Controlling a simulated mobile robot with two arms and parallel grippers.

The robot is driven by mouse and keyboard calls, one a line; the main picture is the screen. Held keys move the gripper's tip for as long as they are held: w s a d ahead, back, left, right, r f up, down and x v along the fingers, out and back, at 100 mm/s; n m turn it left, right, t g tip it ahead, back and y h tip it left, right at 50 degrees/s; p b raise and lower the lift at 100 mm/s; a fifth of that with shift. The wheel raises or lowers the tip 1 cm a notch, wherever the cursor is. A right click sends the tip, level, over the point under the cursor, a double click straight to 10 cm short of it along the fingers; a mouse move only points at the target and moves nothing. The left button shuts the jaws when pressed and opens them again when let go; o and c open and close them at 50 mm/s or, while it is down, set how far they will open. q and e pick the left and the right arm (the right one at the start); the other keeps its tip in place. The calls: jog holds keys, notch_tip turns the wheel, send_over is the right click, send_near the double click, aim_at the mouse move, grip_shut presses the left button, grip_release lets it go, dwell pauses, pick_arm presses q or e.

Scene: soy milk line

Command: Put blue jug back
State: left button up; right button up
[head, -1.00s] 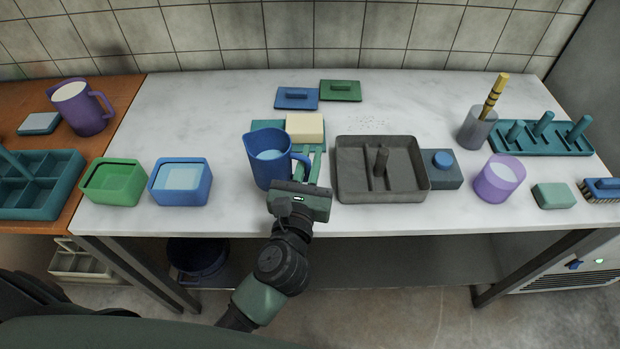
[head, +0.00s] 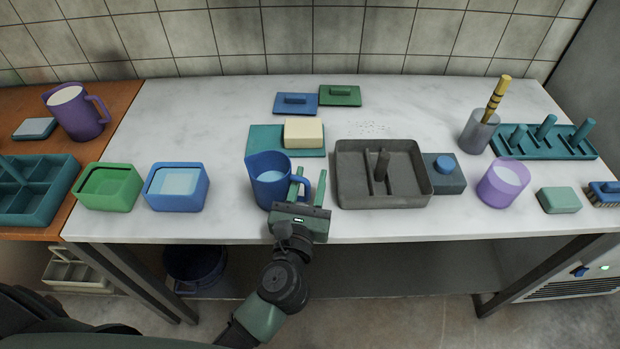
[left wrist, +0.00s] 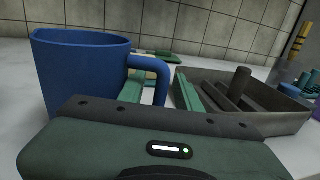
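The blue jug (head: 270,188) stands upright on the white table near its front edge, just in front of the teal mat (head: 262,141). Its inside looks pale blue. Its handle points right. My left gripper (head: 308,184) is at the jug's right side, low over the table, with its fingers apart. In the left wrist view the jug (left wrist: 80,75) is at the left, and its handle lies between the two open fingers of my gripper (left wrist: 160,92). One finger passes through the handle loop. My right gripper is not in view.
A grey tray (head: 407,187) with a post is close right of my gripper. A cream block (head: 304,132) rests on the mat. Blue (head: 176,203) and green (head: 106,200) tubs stand to the left. A purple cup (head: 497,190) is at the right. Clear table lies left of the mat.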

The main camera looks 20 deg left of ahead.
pick_arm(q)
jog(key=shift+r, duration=0.3)
jog(key=s+d+b, duration=0.1)
jog(key=s+b, duration=0.2)
jog(key=s, duration=0.9)
jog(key=shift+f, duration=0.15)
jog(key=shift+a, duration=0.1)
